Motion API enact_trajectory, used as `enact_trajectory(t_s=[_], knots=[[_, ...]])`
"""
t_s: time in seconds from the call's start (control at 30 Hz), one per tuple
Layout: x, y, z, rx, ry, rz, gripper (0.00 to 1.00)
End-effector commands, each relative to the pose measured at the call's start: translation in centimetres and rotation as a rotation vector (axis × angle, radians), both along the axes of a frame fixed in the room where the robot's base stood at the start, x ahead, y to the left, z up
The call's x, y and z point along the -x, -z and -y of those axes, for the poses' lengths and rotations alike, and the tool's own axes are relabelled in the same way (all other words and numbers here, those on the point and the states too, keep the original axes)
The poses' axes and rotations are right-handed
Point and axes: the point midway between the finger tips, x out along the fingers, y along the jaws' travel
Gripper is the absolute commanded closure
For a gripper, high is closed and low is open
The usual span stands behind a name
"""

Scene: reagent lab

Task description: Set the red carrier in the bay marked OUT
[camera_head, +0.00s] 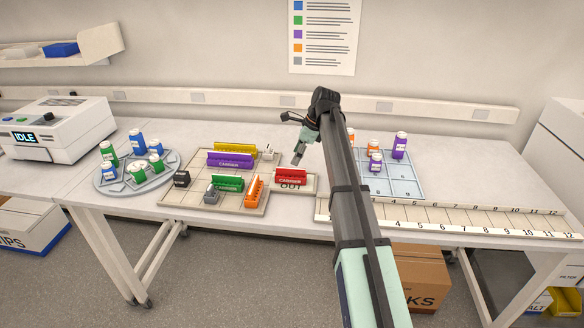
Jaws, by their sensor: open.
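The red carrier (291,176) sits upright on the bay marked OUT (307,186), a small pale plate at the right of the beige tray. The OUT lettering shows just below the carrier's front edge. My gripper (297,158) is open and empty, above and slightly behind the red carrier, apart from it in the picture. My arm reaches in from the lower right and covers part of the table right of the bay.
The beige tray (171,199) holds yellow, purple, green and orange carriers and small blocks. A round tray (117,186) with several bottles stands left. A pale blue numbered grid (409,187) with bottles and a numbered strip (470,219) lie right.

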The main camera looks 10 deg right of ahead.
Motion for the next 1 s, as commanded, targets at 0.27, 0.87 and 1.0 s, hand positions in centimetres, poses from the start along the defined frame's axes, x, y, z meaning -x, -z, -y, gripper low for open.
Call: enact_trajectory(t_s=[0.27,0.87,1.0], knots=[[0.3,-2.3,1.0,0.000,0.001,0.000,0.32],[-1.7,-1.3,-4.0,0.067,-0.055,0.095,0.32],[-3.9,-0.4,-11.0,0.156,-0.144,0.239,0.32]])
